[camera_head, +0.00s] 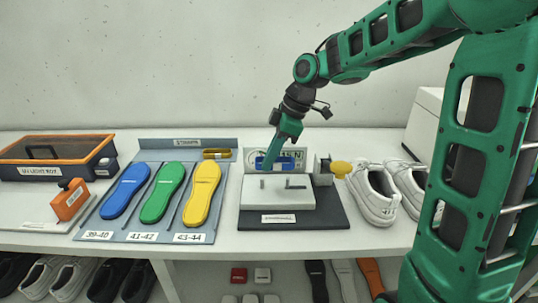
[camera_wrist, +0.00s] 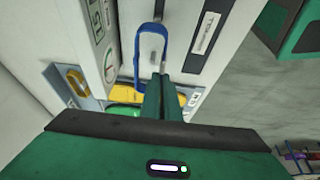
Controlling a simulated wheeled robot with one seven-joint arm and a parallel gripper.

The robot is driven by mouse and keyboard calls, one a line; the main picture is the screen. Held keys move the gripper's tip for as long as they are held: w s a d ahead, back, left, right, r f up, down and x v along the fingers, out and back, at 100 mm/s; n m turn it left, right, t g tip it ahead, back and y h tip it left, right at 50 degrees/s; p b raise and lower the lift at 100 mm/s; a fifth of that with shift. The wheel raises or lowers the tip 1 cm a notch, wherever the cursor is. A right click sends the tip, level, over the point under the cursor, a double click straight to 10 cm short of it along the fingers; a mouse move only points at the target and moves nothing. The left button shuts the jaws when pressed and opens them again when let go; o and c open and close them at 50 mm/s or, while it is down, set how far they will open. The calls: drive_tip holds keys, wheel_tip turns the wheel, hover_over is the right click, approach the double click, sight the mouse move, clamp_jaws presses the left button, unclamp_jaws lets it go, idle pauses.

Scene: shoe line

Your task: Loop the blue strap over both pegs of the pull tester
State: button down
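The pull tester is a white block (camera_head: 250,199) on a dark base, with two small grey pegs on its top, a left peg (camera_head: 262,184) and a right peg (camera_head: 296,186). My gripper (camera_head: 269,168) points down above and behind the left peg in the head view. The blue strap (camera_head: 285,163) shows beside the fingertips, apart from the pegs in that view. In the wrist view the strap (camera_wrist: 151,29) is a long loop, and one side runs into the closed fingertips (camera_wrist: 161,78). Whether it encircles a peg cannot be told there.
A lettered board (camera_head: 301,158) stands behind the tester, and a yellow knob (camera_head: 341,168) is at its right. White shoes (camera_head: 373,194) stand further right. A stand with blue, green and yellow insoles (camera_head: 202,194) is at the left.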

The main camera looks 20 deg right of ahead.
drive_tip(key=shift+s+f, duration=0.1)
drive_tip(key=shift+f, duration=3.6)
drive_tip(key=c, duration=2.1)
unclamp_jaws()
drive_tip(key=shift+o, duration=0.8)
drive_tip(key=shift+r, duration=0.1)
drive_tip(key=shift+d, duration=0.1)
